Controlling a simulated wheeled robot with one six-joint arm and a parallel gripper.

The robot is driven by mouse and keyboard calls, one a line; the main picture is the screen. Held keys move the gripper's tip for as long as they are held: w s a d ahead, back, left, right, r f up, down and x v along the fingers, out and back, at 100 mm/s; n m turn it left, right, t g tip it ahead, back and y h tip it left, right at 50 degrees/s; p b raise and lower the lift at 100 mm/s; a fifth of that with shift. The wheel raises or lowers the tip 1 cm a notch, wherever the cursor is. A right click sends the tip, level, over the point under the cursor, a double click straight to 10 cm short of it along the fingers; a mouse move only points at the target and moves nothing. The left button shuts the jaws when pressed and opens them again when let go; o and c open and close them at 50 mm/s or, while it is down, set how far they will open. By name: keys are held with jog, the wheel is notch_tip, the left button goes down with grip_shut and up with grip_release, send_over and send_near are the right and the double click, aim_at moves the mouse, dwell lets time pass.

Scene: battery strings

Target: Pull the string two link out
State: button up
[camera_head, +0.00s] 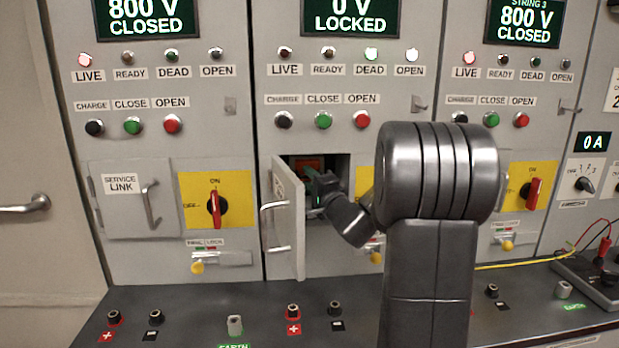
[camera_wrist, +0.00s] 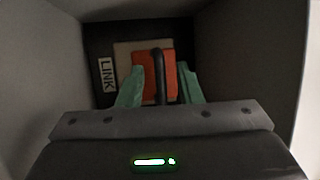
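The string two link is an orange-red block (camera_wrist: 170,80) with a black upright handle (camera_wrist: 159,70), seated at the back of an open recess. It also shows in the head view as a small orange patch (camera_head: 306,164). My gripper (camera_wrist: 159,85) reaches into the recess. Its two green fingers are apart, one on each side of the handle, with gaps between. In the head view my gripper (camera_head: 318,185) is at the mouth of the recess, partly hidden by my arm. Whether the fingertips reach level with the handle is hard to tell.
The recess door (camera_head: 288,225) stands open on the left, close to my gripper. Grey walls (camera_wrist: 235,55) surround the gripper closely. The middle display (camera_head: 349,18) reads 0 V LOCKED, with DEAD and OPEN lamps lit. Terminals (camera_head: 293,311) stand on the ledge below.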

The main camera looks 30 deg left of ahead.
jog(key=shift+w+a, duration=0.1)
jog(key=shift+c, duration=0.4)
grip_shut()
jog(key=shift+s+d+f+b, duration=0.15)
jog(key=shift+s+d+b, duration=0.4)
jog(key=shift+b, duration=0.65)
jog(key=shift+s+d+b, duration=0.2)
jog(key=shift+s+b, duration=0.3)
jog(key=shift+s, duration=0.15)
jog(key=shift+o, duration=0.4)
grip_release()
jog(key=shift+r, duration=0.2)
